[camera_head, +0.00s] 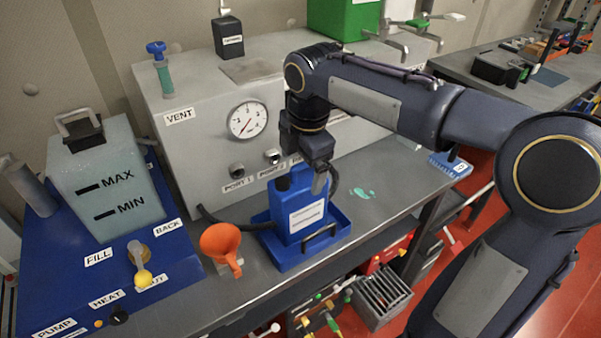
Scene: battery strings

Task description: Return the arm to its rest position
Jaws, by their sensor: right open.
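My right arm (465,118) comes in from the right and reaches over the bench. My right gripper (302,180) is open and points down at the top of a blue container (300,208) with a white label. The fingers are close around its top; I cannot tell whether they touch it. The container stands upright in a blue tray (338,217) on the grey bench. My left gripper is not in view.
A grey cabinet with a gauge (248,120) and ports stands behind the container. An orange funnel (221,246) stands to its left, beside a blue unit with a translucent tank (108,190). A green spill (362,193) lies on the bench.

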